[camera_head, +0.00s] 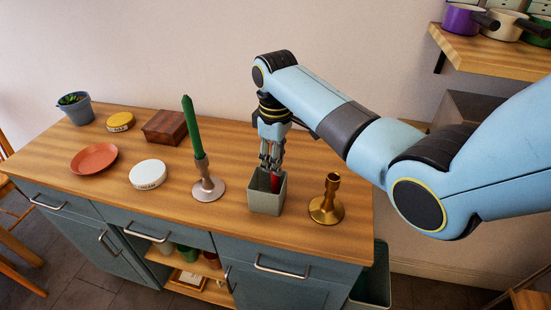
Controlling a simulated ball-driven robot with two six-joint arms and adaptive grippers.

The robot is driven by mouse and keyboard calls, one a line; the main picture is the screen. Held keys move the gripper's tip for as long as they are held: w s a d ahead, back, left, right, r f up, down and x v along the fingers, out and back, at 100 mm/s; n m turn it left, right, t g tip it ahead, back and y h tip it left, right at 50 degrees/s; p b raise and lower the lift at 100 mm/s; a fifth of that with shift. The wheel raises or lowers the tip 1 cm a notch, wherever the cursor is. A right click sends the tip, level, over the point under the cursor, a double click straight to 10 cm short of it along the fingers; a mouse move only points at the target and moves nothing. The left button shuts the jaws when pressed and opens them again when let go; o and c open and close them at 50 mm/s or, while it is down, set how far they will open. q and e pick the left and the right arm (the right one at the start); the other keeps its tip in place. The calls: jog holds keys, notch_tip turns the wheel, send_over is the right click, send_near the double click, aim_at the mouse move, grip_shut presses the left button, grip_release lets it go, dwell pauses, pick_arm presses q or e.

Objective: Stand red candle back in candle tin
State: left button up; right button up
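The candle tin (266,202) is a square grey-green box on the wooden counter, open at the top. The red candle (275,183) shows as a short red piece inside the tin's mouth; its lower part is hidden by the tin wall. My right gripper (270,167) points straight down over the tin, with its fingertips at the rim, right by the red candle. The fingers are small and overlap the candle, so I cannot tell whether they are closed on it. My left gripper is not in view.
A brass candlestick (327,203) stands empty just right of the tin. A candlestick (207,187) with a green candle (192,125) stands left. Further left are a white tin (147,174), a wooden box (166,126), an orange plate (94,158), a yellow tin (120,121) and a plant pot (77,110).

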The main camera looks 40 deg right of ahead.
jog(key=o, duration=0.4)
jog(key=shift+o, duration=0.2)
notch_tip(320, 180, up, 12)
dwell(0.7)
